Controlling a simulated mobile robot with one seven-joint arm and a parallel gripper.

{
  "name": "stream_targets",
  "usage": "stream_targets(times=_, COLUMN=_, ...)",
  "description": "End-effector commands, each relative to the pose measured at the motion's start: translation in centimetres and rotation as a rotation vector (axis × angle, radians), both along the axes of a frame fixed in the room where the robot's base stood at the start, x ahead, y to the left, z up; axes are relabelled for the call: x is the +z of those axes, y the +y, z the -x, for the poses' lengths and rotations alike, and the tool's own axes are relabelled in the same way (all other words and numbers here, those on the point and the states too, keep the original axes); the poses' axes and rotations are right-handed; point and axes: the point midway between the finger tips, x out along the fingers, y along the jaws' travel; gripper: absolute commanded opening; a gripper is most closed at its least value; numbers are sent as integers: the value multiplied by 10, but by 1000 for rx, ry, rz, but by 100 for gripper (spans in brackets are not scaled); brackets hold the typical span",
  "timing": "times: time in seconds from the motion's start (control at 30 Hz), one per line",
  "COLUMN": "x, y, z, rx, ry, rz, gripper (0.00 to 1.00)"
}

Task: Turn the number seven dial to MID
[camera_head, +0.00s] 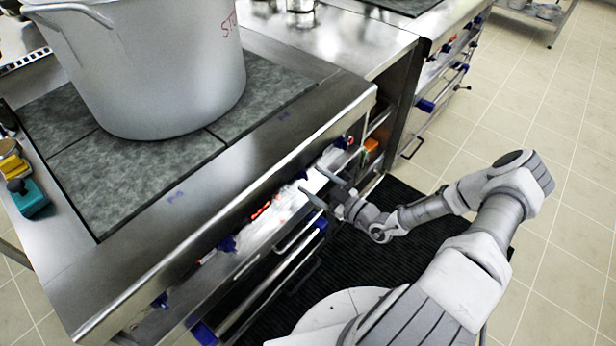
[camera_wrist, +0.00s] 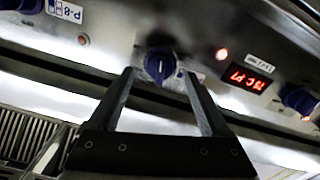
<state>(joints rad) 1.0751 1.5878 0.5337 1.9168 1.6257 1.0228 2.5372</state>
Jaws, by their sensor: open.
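A dark blue dial (camera_wrist: 160,65) with a white pointer mark sits on the stove's steel front panel in the wrist view. My gripper (camera_wrist: 158,76) is open, with its two fingertips on either side of this dial's lower part; I cannot tell whether they touch it. In the head view my gripper (camera_head: 311,180) is at the stove front, with a blue dial (camera_head: 302,175) by its fingertips. Another blue dial (camera_wrist: 298,98) is at the right of the wrist view. I cannot read which dial is number seven, nor the MID marking.
A lit red display (camera_wrist: 246,78) is upside down in the wrist view. A large stockpot (camera_head: 165,70) stands on the dark cooktop (camera_head: 125,185). A blue-ended rail (camera_head: 270,290) runs below the panel. Tiled floor (camera_head: 560,240) is clear at the right.

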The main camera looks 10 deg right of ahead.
Motion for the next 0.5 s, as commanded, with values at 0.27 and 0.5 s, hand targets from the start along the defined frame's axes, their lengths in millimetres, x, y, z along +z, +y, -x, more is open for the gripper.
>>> stream_targets(times=0.27, x=0, y=-43, z=56, rx=-4, ry=2, rz=2, gripper=81)
stream_targets(times=0.5, x=0, y=-72, z=98, rx=-3, ry=2, rz=1, gripper=81)
